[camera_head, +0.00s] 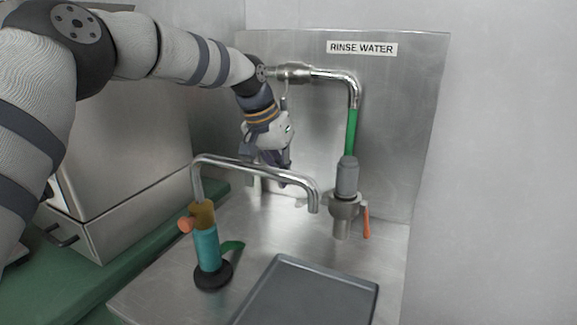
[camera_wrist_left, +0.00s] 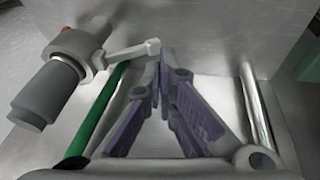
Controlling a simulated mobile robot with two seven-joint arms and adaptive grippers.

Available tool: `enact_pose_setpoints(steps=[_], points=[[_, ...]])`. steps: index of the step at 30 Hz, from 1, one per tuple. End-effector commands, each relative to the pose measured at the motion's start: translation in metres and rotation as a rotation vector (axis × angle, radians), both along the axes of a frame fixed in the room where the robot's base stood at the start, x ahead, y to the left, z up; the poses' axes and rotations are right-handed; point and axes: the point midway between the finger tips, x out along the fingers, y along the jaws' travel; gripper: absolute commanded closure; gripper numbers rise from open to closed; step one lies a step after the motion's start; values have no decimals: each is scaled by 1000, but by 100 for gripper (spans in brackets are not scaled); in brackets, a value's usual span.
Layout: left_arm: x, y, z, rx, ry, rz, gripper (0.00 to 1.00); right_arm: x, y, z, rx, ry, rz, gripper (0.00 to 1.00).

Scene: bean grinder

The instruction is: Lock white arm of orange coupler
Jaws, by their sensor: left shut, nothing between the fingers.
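The coupler (camera_head: 345,207) hangs below the green tube (camera_head: 352,132) in the head view, a metal body under a grey cylinder with an orange lever (camera_head: 366,222) at its right. My left gripper (camera_head: 283,178) is left of it, pointing down, shut and empty. In the left wrist view a pale arm (camera_wrist_left: 128,51) sticks out from a fitting with a grey cylinder (camera_wrist_left: 48,94). The shut fingertips (camera_wrist_left: 160,62) are close to that arm's tip; I cannot tell whether they touch. I cannot tell for sure which head-view fitting this is. My right gripper is not in view.
A curved metal spout (camera_head: 255,168) arches in front of my gripper from a teal base (camera_head: 207,250). A grey tray (camera_head: 300,290) lies at the front right. A metal pipe (camera_head: 335,74) runs along the back panel. A boxy metal machine (camera_head: 130,140) stands at left.

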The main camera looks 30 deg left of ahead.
Motion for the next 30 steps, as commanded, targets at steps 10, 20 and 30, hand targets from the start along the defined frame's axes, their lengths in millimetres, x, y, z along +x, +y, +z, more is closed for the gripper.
enact_pose_setpoints(steps=[10,20,30], points=[[14,-8,-44,-2,0,2,100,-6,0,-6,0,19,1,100],[15,-9,-45,-3,-1,1,100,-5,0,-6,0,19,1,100],[15,-8,-50,-58,-3,3,100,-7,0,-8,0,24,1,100]])
